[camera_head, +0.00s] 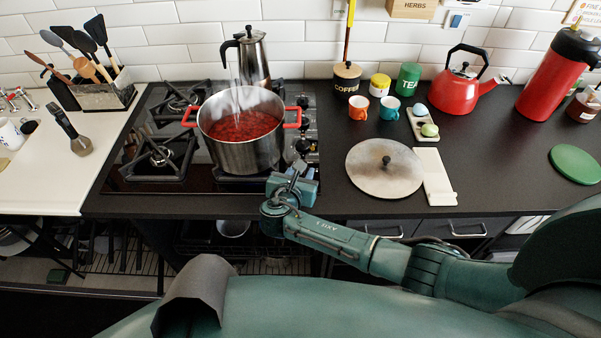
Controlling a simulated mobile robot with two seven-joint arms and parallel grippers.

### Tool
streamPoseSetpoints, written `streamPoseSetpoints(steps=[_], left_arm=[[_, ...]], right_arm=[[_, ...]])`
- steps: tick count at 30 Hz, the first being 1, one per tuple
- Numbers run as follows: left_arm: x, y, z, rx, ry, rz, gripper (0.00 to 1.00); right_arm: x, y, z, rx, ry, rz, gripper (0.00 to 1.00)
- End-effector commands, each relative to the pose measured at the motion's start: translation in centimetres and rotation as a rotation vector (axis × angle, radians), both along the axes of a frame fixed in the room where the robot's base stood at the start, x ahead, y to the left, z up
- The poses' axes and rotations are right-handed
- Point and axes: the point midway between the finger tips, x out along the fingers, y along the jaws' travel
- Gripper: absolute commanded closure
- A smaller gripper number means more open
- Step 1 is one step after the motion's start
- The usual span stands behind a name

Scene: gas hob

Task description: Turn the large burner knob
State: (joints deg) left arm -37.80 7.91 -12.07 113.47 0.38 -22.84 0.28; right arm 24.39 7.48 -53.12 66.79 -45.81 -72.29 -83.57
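The gas hob (131,184) is a black top with knobs in a column along its right side. A dark knob (303,146) shows right of the pot, with others behind it along the same strip. I cannot tell which one is the large burner knob. My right gripper (297,168) is at the front right of the hob, close to the front end of the knob column, and its wrist hides part of that area. Its fingers are too small to tell open from shut or whether they touch a knob. My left gripper is not in view.
A steaming pot of red food (240,150) with red handles stands on the hob, left of my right gripper. A moka pot (250,58) stands behind it. Right of the knobs lie a round lid (372,172) and a white board (433,176). A red kettle (460,92) stands farther right.

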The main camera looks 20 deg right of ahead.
Motion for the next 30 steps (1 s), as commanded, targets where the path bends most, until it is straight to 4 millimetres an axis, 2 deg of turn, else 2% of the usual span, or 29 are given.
streamPoseSetpoints(steps=[11, 24, 30], left_arm=[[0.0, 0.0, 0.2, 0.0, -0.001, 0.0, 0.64], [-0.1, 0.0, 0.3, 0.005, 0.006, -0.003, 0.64], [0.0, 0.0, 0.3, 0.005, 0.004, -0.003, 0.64]], right_arm=[[-0.7, 0.5, 0.4, 0.003, 0.0, 0.003, 0.66], [-7.8, 4.9, 3.8, 0.003, 0.001, 0.002, 0.66], [-9.9, 6.2, 4.8, 0.002, 0.001, 0.002, 0.66]])
